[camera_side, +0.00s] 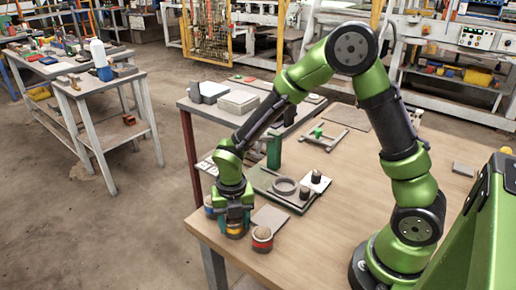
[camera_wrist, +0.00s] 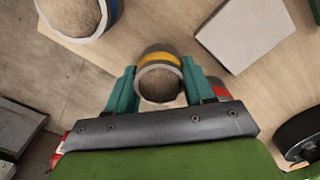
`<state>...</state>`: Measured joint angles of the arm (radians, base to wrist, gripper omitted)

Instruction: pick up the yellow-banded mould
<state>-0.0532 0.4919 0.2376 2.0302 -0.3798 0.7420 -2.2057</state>
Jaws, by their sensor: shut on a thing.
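The yellow-banded mould (camera_wrist: 160,58) is a short grey cylinder with a yellow band and a brown, grainy fill. It sits between the two teal fingers of my gripper (camera_wrist: 160,88) in the wrist view. In the side view my gripper (camera_side: 236,212) points down at the table's near left corner, shut around the mould (camera_side: 236,231). The fingers hide part of the mould's sides. Whether its base touches the table I cannot tell.
A red-banded mould (camera_side: 262,240) stands close to the right of my gripper. A blue-banded mould (camera_wrist: 106,12) is close on the other side. A grey square plate (camera_wrist: 245,32) lies nearby. A tray (camera_side: 283,188) with a ring stands behind. The table edge is close.

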